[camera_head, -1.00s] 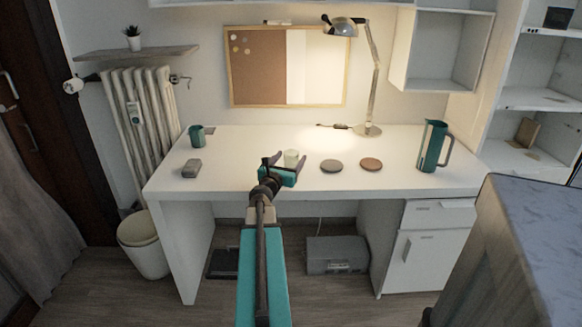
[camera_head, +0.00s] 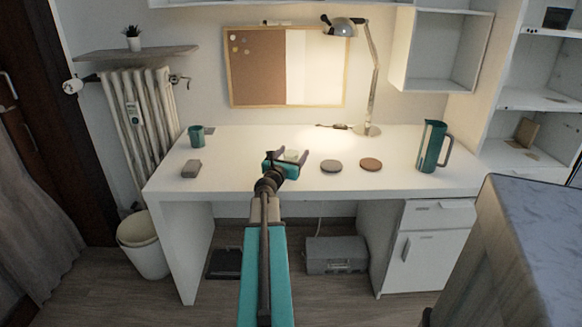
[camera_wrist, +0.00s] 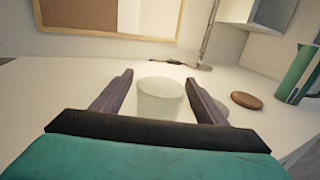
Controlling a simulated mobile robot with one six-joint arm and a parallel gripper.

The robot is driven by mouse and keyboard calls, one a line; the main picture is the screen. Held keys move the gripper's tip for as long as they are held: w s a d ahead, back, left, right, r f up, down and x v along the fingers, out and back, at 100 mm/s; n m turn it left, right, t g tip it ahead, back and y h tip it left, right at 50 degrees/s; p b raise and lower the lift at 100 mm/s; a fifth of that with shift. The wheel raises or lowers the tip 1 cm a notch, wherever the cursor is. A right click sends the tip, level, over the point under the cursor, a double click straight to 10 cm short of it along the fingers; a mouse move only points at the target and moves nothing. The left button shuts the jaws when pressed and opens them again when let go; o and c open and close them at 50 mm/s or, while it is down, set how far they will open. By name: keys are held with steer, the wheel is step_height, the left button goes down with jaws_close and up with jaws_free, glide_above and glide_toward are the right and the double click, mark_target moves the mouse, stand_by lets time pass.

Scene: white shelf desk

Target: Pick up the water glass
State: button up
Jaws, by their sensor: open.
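The water glass (camera_wrist: 162,98) is a pale, see-through cup standing upright on the white desk. In the wrist view it sits between the two fingers of my gripper (camera_wrist: 160,97), with a gap on both sides. In the head view the glass (camera_head: 291,155) shows only in part behind my gripper (camera_head: 288,157), which hides its lower portion. My gripper is open and holds nothing. The base of the glass is hidden by my gripper body in the wrist view.
Two round coasters, one grey (camera_head: 331,166) and one brown (camera_head: 371,164), lie right of the glass. A green pitcher (camera_head: 431,146) stands farther right. A green mug (camera_head: 196,136) and a grey block (camera_head: 191,169) are at the left. A lamp (camera_head: 373,80) stands behind.

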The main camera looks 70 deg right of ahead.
steer(key=shift+d, duration=0.9)
steer(key=c, duration=1.3)
steer(key=shift+o, duration=0.2)
steer(key=shift+r, duration=0.1)
step_height(320, 180, up, 10)
steer(key=p, duration=0.3)
